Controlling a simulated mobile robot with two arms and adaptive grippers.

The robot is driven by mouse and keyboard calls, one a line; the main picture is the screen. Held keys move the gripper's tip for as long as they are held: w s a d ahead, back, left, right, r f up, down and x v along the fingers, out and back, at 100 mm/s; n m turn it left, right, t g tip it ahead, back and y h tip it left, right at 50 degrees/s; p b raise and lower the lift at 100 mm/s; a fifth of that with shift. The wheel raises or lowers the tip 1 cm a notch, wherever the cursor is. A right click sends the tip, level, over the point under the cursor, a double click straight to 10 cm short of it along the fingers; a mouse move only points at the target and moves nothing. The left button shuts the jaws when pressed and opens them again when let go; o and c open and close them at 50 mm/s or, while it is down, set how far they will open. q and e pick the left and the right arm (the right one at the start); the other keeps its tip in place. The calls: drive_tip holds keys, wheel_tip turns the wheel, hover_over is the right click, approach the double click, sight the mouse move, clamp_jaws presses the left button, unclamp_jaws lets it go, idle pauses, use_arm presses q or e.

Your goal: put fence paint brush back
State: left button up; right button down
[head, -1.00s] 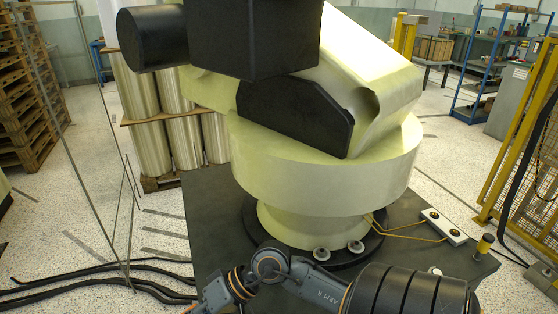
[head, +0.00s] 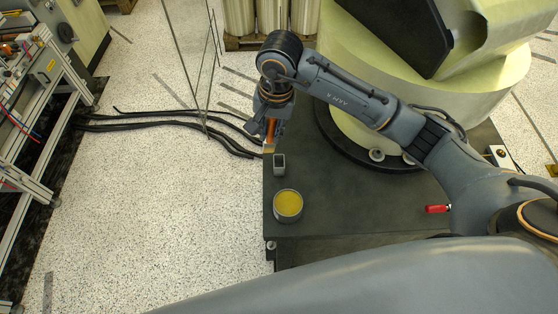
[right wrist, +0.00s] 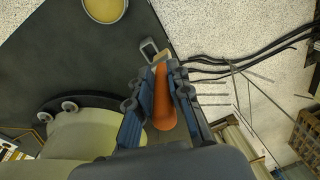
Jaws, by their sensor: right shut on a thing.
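The fence paint brush has an orange handle (head: 271,129) and a pale tan head (head: 268,148). My right gripper (head: 271,118) is shut on the handle, with the brush head hanging down at the far left edge of the dark plate. In the right wrist view the orange handle (right wrist: 164,105) lies between the two fingers. A small grey hollow holder (head: 279,165) stands on the plate just in front of the brush head. In the right wrist view the holder (right wrist: 148,48) shows an opening and is beside the brush tip; I cannot tell if they touch. My left gripper is out of view.
A round tin of yellow paint (head: 288,206) stands on the dark plate (head: 350,215), nearer than the holder. A red-handled item (head: 437,209) lies to the right. The big pale machine base (head: 370,140) stands behind. Black cables (head: 180,126) cross the floor at left.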

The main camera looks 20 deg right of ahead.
sight(269, 146)
wheel_tip(269, 146, up, 3)
drive_tip(key=w+d+m, duration=0.1)
drive_tip(key=w+d, duration=0.1)
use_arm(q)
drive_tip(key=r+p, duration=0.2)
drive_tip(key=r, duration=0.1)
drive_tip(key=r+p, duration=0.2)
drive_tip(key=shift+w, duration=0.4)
use_arm(e)
wheel_tip(269, 146, down, 10)
drive_tip(key=g, duration=0.1)
drive_tip(key=shift+d+r+h, duration=0.2)
drive_tip(key=shift+d+h, duration=0.05)
drive_tip(key=shift+h, duration=0.15)
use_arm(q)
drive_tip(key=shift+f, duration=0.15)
use_arm(e)
drive_tip(key=shift+f, duration=0.1)
use_arm(q)
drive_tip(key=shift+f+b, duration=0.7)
drive_tip(key=shift+b, duration=0.1)
use_arm(e)
drive_tip(key=shift+f, duration=0.5)
drive_tip(key=c, duration=1.3)
unclamp_jaws()
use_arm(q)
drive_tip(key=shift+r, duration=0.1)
use_arm(e)
drive_tip(key=shift+o, duration=0.2)
drive_tip(key=shift+r, duration=0.1)
